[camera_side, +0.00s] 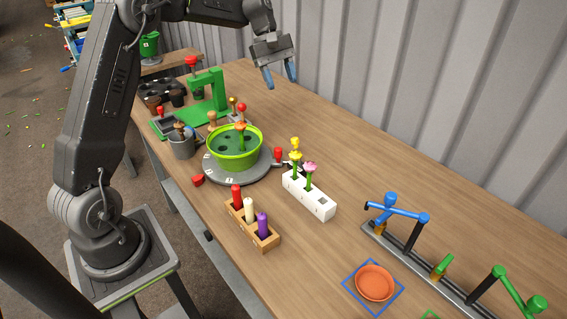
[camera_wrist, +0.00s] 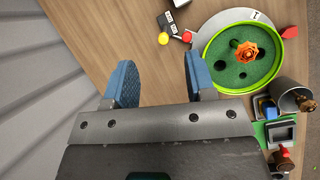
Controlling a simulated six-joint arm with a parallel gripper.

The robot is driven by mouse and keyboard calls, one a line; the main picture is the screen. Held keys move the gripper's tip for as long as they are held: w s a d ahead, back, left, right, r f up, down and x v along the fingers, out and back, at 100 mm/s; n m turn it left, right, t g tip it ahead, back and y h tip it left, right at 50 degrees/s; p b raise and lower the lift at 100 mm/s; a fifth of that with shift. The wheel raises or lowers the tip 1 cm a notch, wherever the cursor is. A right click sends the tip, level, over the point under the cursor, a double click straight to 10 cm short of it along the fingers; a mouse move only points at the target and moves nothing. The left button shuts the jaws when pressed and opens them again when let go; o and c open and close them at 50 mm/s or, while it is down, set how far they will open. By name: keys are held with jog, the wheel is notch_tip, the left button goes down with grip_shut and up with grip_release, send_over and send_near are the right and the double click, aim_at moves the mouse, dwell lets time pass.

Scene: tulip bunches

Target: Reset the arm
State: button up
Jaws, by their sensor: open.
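My gripper (camera_side: 280,78) hangs above the far side of the wooden table, near the corrugated wall. Its two blue fingers are apart with nothing between them. In the wrist view my gripper (camera_wrist: 158,85) is open over bare table. A green round pot (camera_side: 234,150) with holes in its top stands on a grey turntable (camera_side: 237,178), and an orange flower (camera_side: 240,127) stands in it. A white block (camera_side: 309,196) holds a yellow flower (camera_side: 295,144) and a pink flower (camera_side: 310,168). The flower in the pot also shows in the wrist view (camera_wrist: 246,52).
A wooden rack (camera_side: 252,228) holds red, white and purple pegs. A grey cup (camera_side: 181,147) and a green press (camera_side: 206,92) stand left of the pot. A terracotta dish (camera_side: 374,283) and a rail with blue and green levers (camera_side: 420,262) are at right. The table's far middle is clear.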

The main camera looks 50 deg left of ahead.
jog(key=s+d+r+m+t+y, duration=0.25)
jog(key=s+d+r+m, duration=0.45)
jog(key=s+d, duration=0.5)
jog(key=s+d+f+m+t+y, duration=0.1)
jog(key=s+f+m, duration=0.1)
jog(key=s, duration=0.6)
jog(key=s+d+f+m+t+y, duration=0.1)
jog(key=s+d+m+t+y, duration=0.1)
jog(key=s+m, duration=0.3)
jog(key=s, duration=0.3)
jog(key=shift+f, duration=0.4)
jog(key=shift+s, duration=0.1)
